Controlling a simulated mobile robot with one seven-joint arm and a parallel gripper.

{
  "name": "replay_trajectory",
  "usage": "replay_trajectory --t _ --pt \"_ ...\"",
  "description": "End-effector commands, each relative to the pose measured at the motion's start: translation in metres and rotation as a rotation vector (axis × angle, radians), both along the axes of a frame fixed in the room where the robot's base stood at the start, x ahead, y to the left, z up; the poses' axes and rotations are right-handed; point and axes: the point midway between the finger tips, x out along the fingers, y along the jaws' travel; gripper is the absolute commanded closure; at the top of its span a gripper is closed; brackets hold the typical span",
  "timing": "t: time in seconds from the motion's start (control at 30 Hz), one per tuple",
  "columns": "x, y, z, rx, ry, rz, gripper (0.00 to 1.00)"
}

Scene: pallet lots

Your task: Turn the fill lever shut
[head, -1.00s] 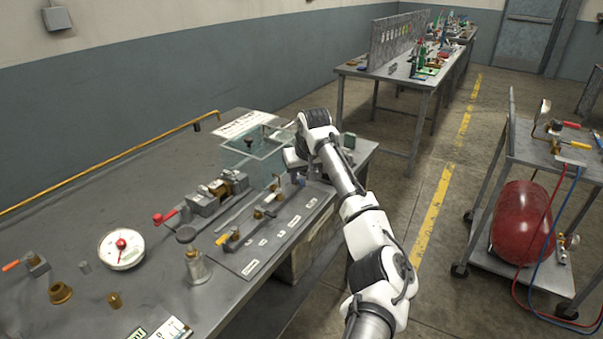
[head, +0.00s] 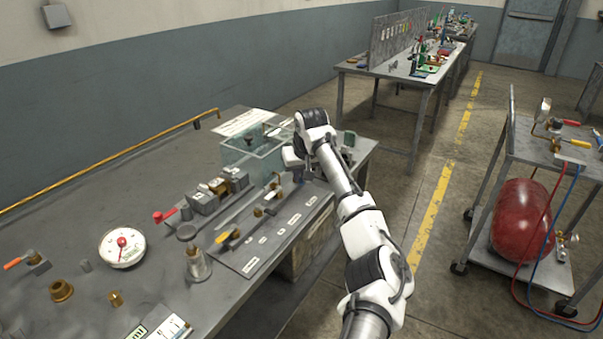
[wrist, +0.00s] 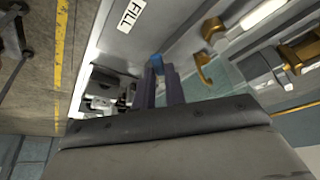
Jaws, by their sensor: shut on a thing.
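My gripper (wrist: 160,88) shows its two dark fingers in the wrist view, close together with a small blue piece, the fill lever's handle (wrist: 157,62), at their tips. The fingers are shut on this handle. A white FILL label (wrist: 132,15) lies on the grey plate just above it in that view. In the head view my gripper (head: 297,172) is low at the right end of the bench panel, in front of the clear tank. The lever's pivot is mostly hidden by the fingers, so I cannot tell its exact angle.
A clear tank (head: 250,160) stands behind the gripper. A yellow-handled lever (head: 228,237) and a red-handled valve (head: 165,215) lie left of it. A brass fitting (wrist: 205,72) is close beside the fingers. A round gauge (head: 122,247) sits farther left on the bench (head: 60,220).

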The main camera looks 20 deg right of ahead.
Motion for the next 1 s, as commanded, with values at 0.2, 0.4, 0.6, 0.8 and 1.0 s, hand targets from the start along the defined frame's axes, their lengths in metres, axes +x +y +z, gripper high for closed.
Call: replay_trajectory --t 0.2,0.4,0.6,0.8,1.0 --pt "0.001 0.008 0.001 0.003 0.001 -0.122 1.00" --pt "0.003 0.016 0.002 0.003 0.001 -0.298 1.00" --pt "0.006 0.023 0.003 0.002 0.002 -0.486 1.00" --pt "0.010 0.028 0.003 0.000 0.001 -0.652 1.00" --pt "0.014 0.032 0.002 0.001 0.001 -0.779 1.00"
